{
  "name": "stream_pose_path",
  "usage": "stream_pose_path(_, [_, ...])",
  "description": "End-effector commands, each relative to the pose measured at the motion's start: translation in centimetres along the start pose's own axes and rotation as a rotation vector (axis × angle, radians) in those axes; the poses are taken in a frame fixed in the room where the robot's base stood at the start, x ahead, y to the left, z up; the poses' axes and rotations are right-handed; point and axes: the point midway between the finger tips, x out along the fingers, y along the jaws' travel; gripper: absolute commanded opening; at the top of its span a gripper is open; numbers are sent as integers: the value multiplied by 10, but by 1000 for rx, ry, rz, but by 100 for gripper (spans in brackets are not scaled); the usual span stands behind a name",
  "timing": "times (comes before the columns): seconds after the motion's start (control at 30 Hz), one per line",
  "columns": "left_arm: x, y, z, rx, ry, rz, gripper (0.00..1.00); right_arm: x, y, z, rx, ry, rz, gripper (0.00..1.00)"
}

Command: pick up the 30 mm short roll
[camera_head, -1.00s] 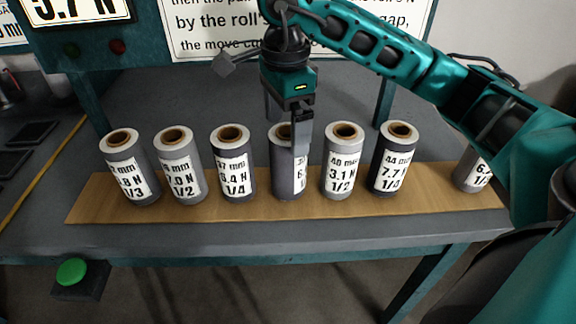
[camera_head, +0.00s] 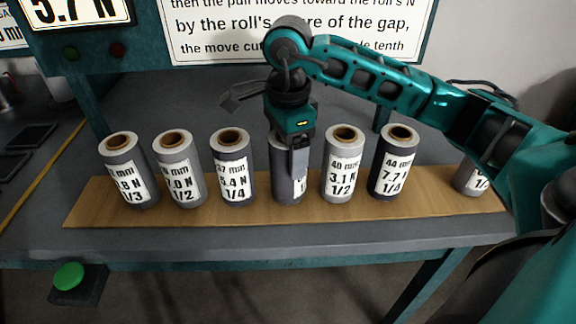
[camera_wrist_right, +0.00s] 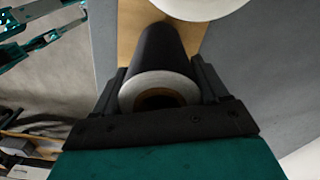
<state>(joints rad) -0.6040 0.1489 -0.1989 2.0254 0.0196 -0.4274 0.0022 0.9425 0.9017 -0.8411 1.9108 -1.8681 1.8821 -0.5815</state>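The roll under my right gripper (camera_head: 299,172) stands upright in the middle of the row. It is a grey roll (camera_head: 279,178) whose label is mostly covered by a gripper finger, so its size cannot be read now. In the right wrist view this roll (camera_wrist_right: 158,52) is dark-sided with a pale top rim and brown core. It stands between the two fingers (camera_wrist_right: 160,95), which are apart on either side of it. Any contact is too close to judge.
Close neighbours are a 37 mm roll (camera_head: 233,168) on the left and a 40 mm roll (camera_head: 344,166) on the right. Several other rolls share the wooden strip (camera_head: 320,212). A partly hidden roll (camera_head: 470,178) stands far right. A green button (camera_head: 68,276) is at front left.

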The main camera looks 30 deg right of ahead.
Motion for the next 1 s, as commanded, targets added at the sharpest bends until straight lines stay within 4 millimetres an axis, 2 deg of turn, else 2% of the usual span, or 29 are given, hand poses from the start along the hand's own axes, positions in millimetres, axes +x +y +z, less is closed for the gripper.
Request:
stream_pose_path(0.03, [0,0,0,0,0,0,0,0,0,0,0,0,0,68])
stream_pose_path(0.43, [0,-2,0,1,0,-3,0,-1,0,0,0,0,-1,32])
stream_pose_path(0.77, [0,-2,1,1,-3,-5,0,-10,-1,0,0,0,-3,31])
stream_pose_path(0.87, [-1,-2,-1,1,-3,-5,0,-22,-1,1,0,-2,-5,31])
stream_pose_path(1.0, [-3,-3,-3,3,-2,-7,0,-52,-1,1,0,-3,-7,31])
